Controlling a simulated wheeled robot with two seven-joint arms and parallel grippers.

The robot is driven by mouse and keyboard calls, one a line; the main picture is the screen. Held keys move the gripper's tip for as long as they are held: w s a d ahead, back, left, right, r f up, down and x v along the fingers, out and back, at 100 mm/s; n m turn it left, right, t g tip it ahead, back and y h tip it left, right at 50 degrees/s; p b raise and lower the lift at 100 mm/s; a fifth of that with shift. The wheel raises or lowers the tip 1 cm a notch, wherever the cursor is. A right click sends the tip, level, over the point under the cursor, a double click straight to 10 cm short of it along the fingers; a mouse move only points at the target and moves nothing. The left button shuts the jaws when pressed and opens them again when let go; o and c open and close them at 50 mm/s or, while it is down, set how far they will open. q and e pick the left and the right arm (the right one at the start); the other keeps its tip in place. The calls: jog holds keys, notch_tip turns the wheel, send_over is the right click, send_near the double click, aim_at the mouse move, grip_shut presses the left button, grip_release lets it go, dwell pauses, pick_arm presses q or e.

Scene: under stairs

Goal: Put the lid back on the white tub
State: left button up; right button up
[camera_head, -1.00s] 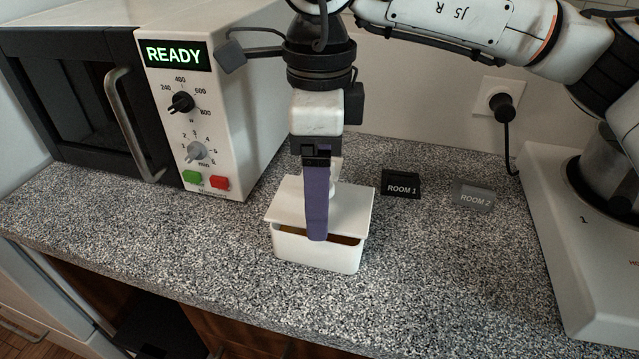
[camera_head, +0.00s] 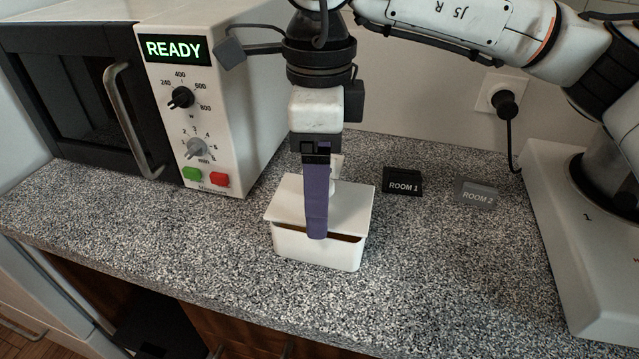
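The white tub (camera_head: 318,252) stands on the speckled counter. Its flat white lid (camera_head: 290,205) lies over the opening, with a dark gap and a little orange-brown showing under the front edge. A white upright knob (camera_head: 335,185) shows on the lid, partly behind my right gripper (camera_head: 316,236). That gripper points down over the lid. One purple finger shows, crossing the lid's front edge in the picture. The other finger is hidden, so I cannot tell whether it is shut on the knob or the lid, or apart from both. My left gripper is not in view.
A microwave (camera_head: 215,110) reading READY stands at the left. Two small signs, ROOM 1 (camera_head: 403,182) and ROOM 2 (camera_head: 476,193), stand behind the tub to the right. A plug (camera_head: 503,101) is in the wall socket. The counter is clear around the tub's front and sides.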

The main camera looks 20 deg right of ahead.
jog(key=shift+f+b, duration=0.55)
jog(key=shift+f, duration=0.15)
dwell(0.4)
jog(key=o, duration=1.3)
jog(key=shift+c, duration=0.2)
jog(key=shift+o, duration=0.4)
jog(key=shift+r+p, duration=2.1)
jog(key=shift+r, duration=0.95)
